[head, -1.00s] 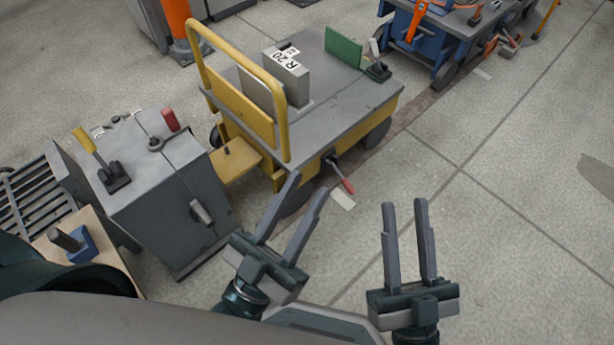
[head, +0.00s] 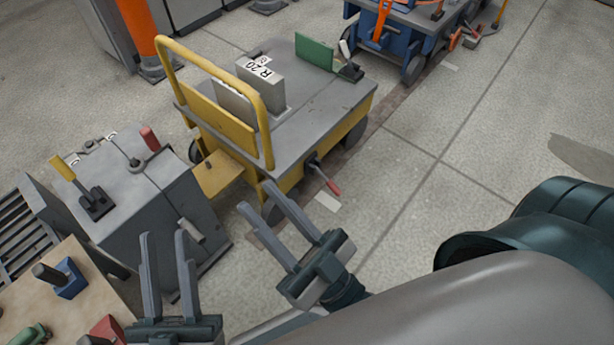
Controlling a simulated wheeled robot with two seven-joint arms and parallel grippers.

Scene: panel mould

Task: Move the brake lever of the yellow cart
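The yellow cart (head: 230,125) with a grey deck stands at upper centre. Its brake lever (head: 332,187) has a red grip and sticks out low from the side near the front wheel, slanting down to the right. My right gripper (head: 255,194) is open and empty; its fingertips show left of the lever, in front of the cart's near wheel, and appear apart from the lever. My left gripper (head: 163,236) is open and empty, further left, in front of the grey cabinet (head: 150,215). Nothing hides the red grip.
The cabinet carries a yellow-handled lever (head: 64,168) and a red-handled one (head: 150,139). A wooden bench (head: 85,290) with small tools lies at lower left. A blue cart (head: 395,40) stands behind. Floor right of the yellow cart is clear.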

